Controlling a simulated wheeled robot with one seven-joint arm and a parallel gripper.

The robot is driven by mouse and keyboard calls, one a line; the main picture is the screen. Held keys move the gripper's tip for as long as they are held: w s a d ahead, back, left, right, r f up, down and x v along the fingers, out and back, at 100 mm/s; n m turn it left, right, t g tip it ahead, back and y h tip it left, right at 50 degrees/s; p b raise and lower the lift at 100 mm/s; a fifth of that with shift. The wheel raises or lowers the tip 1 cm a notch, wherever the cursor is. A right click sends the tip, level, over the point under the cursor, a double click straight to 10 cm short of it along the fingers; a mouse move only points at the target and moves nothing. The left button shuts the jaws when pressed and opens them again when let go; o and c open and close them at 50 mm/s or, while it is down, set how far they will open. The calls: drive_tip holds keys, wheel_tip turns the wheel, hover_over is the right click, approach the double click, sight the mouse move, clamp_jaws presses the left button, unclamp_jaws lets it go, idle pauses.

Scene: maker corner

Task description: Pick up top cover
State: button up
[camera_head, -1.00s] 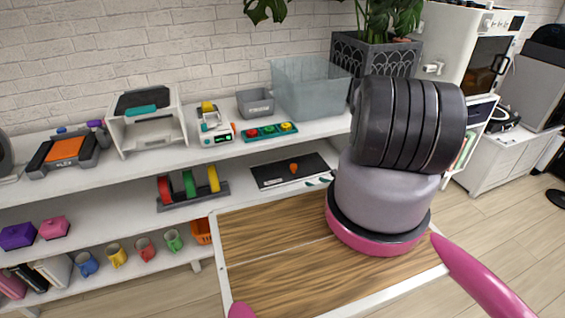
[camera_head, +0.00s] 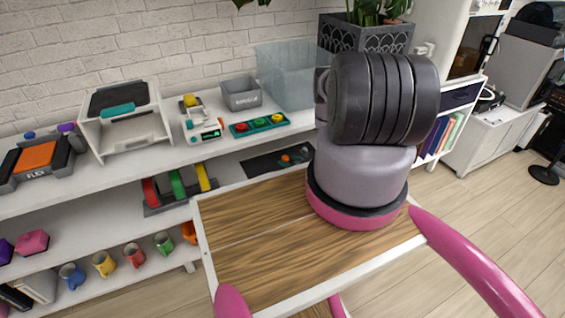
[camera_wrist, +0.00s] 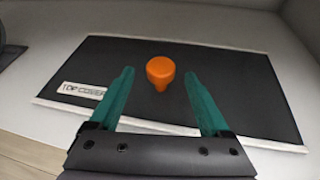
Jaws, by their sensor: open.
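The top cover (camera_wrist: 225,91) is a flat black panel with pale edges, lying on a white shelf. A white label on it reads "TOP COVER". An orange knob (camera_wrist: 160,70) stands up from its middle. In the head view the cover (camera_head: 262,163) lies on the middle shelf, partly hidden by the wooden top and my arm. My gripper (camera_wrist: 158,75) has two teal fingers, open, one on each side of the knob and apart from it. In the head view only a bit of a teal finger shows by the knob.
A rack with red, green and yellow rolls (camera_head: 177,187) stands left of the cover. The upper white shelf (camera_head: 170,162) runs above, with a grey bin (camera_head: 241,94) and a teal tray (camera_head: 259,124). A wooden-topped table (camera_head: 255,225) is in front.

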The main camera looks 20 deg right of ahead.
drive_tip(key=x, duration=0.3)
drive_tip(key=shift+w+f, duration=0.15)
drive_tip(key=shift+w, duration=0.1)
clamp_jaws()
